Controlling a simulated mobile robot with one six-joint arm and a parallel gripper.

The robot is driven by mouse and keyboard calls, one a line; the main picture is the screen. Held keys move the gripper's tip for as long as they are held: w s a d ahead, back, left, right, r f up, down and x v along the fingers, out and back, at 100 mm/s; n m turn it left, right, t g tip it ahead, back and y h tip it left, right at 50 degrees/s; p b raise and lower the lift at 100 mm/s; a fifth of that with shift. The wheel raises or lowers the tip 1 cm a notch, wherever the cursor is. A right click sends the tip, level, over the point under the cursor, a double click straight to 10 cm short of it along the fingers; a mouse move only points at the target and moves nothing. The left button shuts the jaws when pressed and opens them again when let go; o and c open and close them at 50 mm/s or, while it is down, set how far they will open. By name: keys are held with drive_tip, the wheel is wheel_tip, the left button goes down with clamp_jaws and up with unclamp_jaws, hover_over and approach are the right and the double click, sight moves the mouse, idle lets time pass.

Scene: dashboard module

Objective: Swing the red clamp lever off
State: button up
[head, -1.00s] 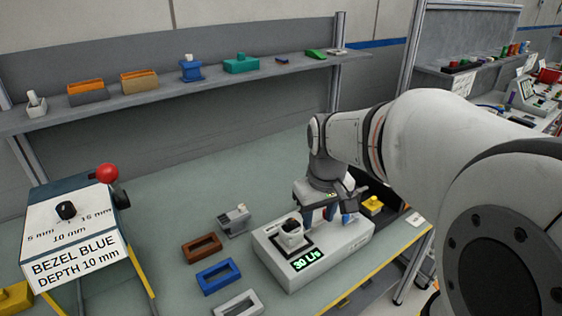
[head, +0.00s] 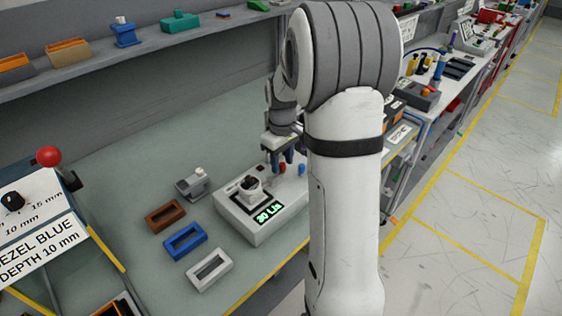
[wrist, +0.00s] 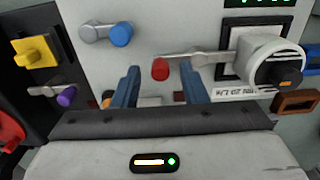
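The red clamp lever (wrist: 160,68) has a red knob at the left end of a grey arm, on the pale module (wrist: 95,70). The arm runs right toward a round white gauge-like part (wrist: 272,62) in a dark square frame. My gripper (wrist: 160,84) is open, with a blue finger on either side of the red knob in the picture. The knob appears just past the fingertips; contact is not visible. In the head view my gripper (head: 283,160) points down over the module (head: 240,222), the red knob (head: 282,169) between its fingers. My arm hides the module's right part.
A blue-knobbed lever (wrist: 120,33) and a purple-knobbed lever (wrist: 66,97) lie left in the wrist view, near a yellow part (wrist: 37,52). Brown (head: 166,216), blue (head: 184,241) and white (head: 209,269) bezels lie left of the module. A shelf (head: 100,67) runs behind.

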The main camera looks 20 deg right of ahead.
drive_tip(key=shift+f, duration=0.55)
clamp_jaws()
